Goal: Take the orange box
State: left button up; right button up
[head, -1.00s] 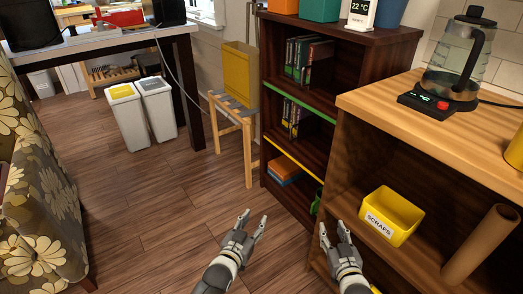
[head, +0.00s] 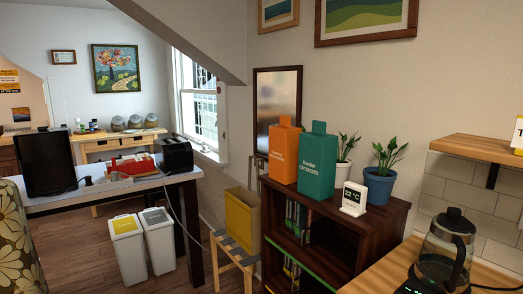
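The orange box (head: 284,153) is a tall carton with a narrow top and white lettering. It stands upright on top of the dark wooden bookshelf (head: 380,219), at the left end. A teal box (head: 316,160) of similar shape stands just to its right and slightly in front. Neither of my grippers is in the head view now.
On the shelf top, a blue-potted plant (head: 380,183), another plant (head: 345,150) and a white 22 °C display (head: 354,198) stand right of the boxes. A glass kettle (head: 446,250) is at lower right. A stool with a yellow bin (head: 242,218) stands left of the shelf.

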aim_at(283, 138)
jog(key=i+j+u, duration=0.2)
jog(key=i+u, duration=0.15)
jog(key=i+j+u, duration=0.1)
jog(key=i+u, duration=0.55)
jog(key=i+l+z, duration=0.1)
jog(key=i+z, duration=0.65)
jog(key=i+j+z, duration=0.35)
jog(key=i+l, duration=0.1)
jog(key=i, duration=0.05)
